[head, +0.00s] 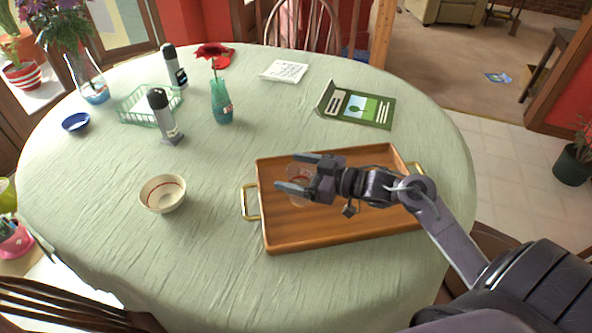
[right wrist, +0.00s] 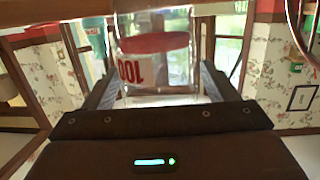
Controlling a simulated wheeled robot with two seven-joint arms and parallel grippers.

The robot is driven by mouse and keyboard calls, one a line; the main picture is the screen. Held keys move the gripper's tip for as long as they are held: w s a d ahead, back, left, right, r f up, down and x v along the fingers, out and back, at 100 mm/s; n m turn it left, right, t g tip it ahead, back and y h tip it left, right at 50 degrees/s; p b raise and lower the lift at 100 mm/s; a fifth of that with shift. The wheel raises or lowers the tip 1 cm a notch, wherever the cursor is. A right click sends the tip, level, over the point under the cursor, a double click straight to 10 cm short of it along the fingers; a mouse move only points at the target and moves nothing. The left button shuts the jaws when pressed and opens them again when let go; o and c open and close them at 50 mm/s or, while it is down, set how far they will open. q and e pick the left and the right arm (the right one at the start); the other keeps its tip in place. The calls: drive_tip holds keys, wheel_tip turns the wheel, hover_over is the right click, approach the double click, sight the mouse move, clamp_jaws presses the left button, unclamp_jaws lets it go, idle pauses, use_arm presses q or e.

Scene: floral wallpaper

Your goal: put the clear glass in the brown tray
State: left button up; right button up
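The clear glass (head: 300,190) carries a red band and red lettering and shows at the left part of the brown tray (head: 292,242). In the right wrist view the glass (right wrist: 158,70) fills the space between the two fingers, with its lettering upside down. My right gripper (head: 288,172) reaches in from the right over the tray, its fingers spread on either side of the glass. A narrow gap seems to show beside the glass, so the gripper looks open around it. The glass seems to stand on the tray floor; its base is partly hidden. My left gripper is out of view.
A white bowl (head: 163,194) stands left of the tray. A green book (head: 357,106) lies behind it. The cloth in front of the bowl is clear.

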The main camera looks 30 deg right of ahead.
drive_tip(key=shift+r, duration=0.2)
drive_tip(key=v, duration=1.2)
idle(0.4)
